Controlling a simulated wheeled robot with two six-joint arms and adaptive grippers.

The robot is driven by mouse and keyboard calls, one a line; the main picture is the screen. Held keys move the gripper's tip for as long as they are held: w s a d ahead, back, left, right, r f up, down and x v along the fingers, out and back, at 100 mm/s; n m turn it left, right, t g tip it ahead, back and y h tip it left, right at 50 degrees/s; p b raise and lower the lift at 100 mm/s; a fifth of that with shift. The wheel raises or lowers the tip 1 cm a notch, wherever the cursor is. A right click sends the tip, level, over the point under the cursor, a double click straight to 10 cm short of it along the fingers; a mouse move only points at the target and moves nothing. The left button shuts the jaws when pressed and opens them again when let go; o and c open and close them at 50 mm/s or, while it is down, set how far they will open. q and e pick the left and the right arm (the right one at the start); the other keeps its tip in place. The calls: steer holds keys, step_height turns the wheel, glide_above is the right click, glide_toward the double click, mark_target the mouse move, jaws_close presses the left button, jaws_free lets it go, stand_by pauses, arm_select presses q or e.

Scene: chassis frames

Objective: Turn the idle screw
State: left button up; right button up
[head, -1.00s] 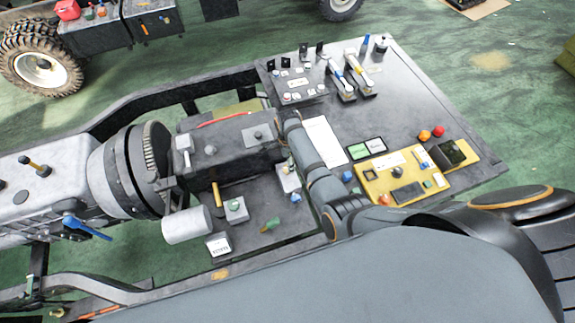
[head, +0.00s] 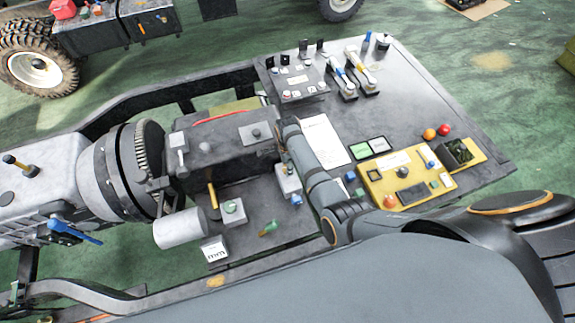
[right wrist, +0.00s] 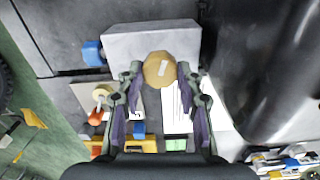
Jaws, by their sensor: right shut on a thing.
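The idle screw (right wrist: 160,69) is a round tan, brass-like head with a pale slot mark on its face. It sits at the edge of a grey block (right wrist: 150,40) in the right wrist view. My right gripper (right wrist: 160,75) has its two fingertips on either side of the screw head and is shut on it. In the head view my right arm (head: 322,185) reaches in from the right to the dark machine block (head: 225,150). My right fingertips and the screw are hidden there behind the arm. My left gripper is not in view.
A yellow control box (head: 410,172) with buttons stands right of my arm. A white sheet (head: 322,140) lies beside the arm. Two levers (head: 350,75) stand at the back of the plate. A white cylinder (head: 180,229) and a small green button box (head: 232,208) are near the front.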

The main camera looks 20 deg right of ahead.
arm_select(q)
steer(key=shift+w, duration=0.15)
arm_select(e)
steer(key=shift+c, duration=1)
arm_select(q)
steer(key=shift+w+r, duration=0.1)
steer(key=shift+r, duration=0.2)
arm_select(e)
steer(key=shift+r+n, duration=0.1)
steer(key=shift+n, duration=0.2)
